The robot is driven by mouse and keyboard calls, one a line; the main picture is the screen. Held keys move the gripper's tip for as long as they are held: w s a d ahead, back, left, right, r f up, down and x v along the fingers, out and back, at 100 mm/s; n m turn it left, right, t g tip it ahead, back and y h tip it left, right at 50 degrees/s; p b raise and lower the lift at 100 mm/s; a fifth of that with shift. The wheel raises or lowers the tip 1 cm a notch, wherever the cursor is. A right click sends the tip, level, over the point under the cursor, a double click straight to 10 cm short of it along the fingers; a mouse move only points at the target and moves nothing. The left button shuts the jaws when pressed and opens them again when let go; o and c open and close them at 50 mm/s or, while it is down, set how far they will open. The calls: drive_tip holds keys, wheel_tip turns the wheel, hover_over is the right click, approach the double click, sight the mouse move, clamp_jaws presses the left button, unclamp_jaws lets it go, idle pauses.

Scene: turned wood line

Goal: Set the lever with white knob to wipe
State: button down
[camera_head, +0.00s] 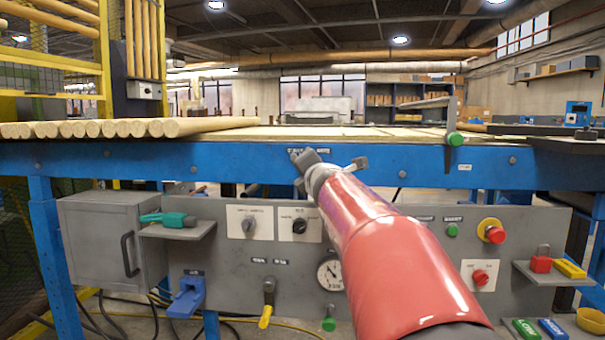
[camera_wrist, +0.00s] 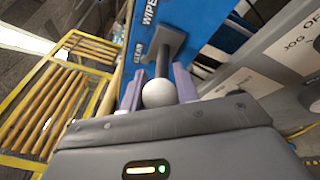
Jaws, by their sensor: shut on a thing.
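The lever's white knob (camera_wrist: 158,94) shows in the wrist view between the two purplish fingers of my gripper (camera_wrist: 160,84). Its dark stem (camera_wrist: 166,62) runs up from the knob to a grey mount on the blue rail (camera_wrist: 207,22). The label WIPE (camera_wrist: 150,12) is at the top of that view and CLEAR (camera_wrist: 138,53) is lower, beside the stem. I cannot tell which setting the lever stands at. In the head view my gripper (camera_head: 306,160) is at the blue rail's front face, and my arm and gripper hide the knob.
Wooden rods (camera_head: 130,128) lie on the bench at left. Below the rail, a grey panel (camera_head: 230,262) carries dials, a gauge (camera_head: 330,273), a yellow-handled lever (camera_head: 266,300) and a red emergency button (camera_head: 491,230).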

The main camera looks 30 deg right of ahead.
drive_tip(key=shift+s+d+n+y+p, duration=0.15)
drive_tip(key=shift+d+n+y+p, duration=0.5)
drive_tip(key=shift+y, duration=0.55)
drive_tip(key=shift+s+d+n+y+p, duration=0.2)
drive_tip(key=shift+d+n+y+p, duration=0.25)
drive_tip(key=shift+n+y, duration=0.6)
drive_tip(key=shift+s+d+n+y+p, duration=0.15)
drive_tip(key=shift+d+n+y+p, duration=0.4)
drive_tip(key=shift+y, duration=0.8)
drive_tip(key=c, duration=1.1)
unclamp_jaws()
drive_tip(key=shift+o, duration=0.2)
drive_tip(key=s+d, duration=0.1)
drive_tip(key=s, duration=0.6)
drive_tip(key=shift+s, duration=0.4)
